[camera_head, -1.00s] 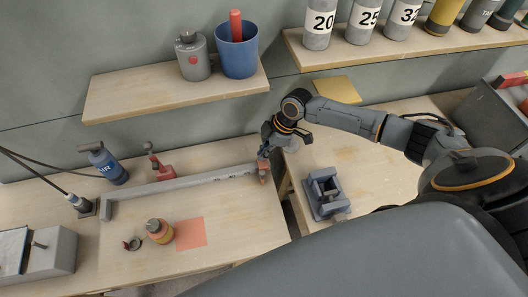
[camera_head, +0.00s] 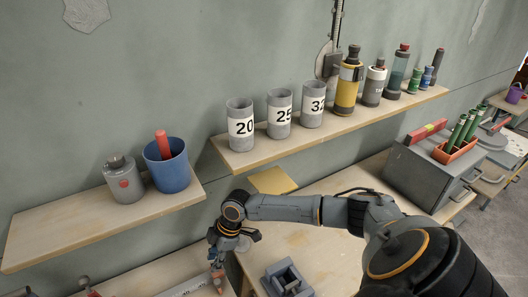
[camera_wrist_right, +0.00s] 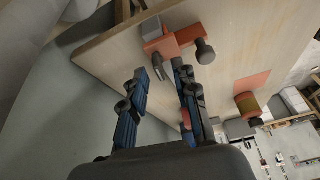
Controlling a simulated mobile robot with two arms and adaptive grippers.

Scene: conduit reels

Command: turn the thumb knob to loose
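In the right wrist view a red clamp-like fitting (camera_wrist_right: 175,40) sits on the wooden bench, with a dark round-headed knob (camera_wrist_right: 205,51) sticking out from it. I cannot tell for certain that this is the thumb knob. My right gripper (camera_wrist_right: 160,72) has its two fingers apart with nothing held between them; the fitting shows beyond the fingertips. In the head view my right gripper (camera_head: 217,257) points down just above an orange-red piece (camera_head: 218,281) at the end of a grey bar (camera_head: 192,288). My left gripper is out of view.
The left shelf (camera_head: 88,225) holds a grey canister (camera_head: 123,181) and a blue cup (camera_head: 168,172). The right shelf (camera_head: 318,133) holds numbered cylinders and bottles. A grey cradle (camera_head: 286,279) stands on the right bench, right of my gripper. A grey toolbox (camera_head: 428,175) stands further right.

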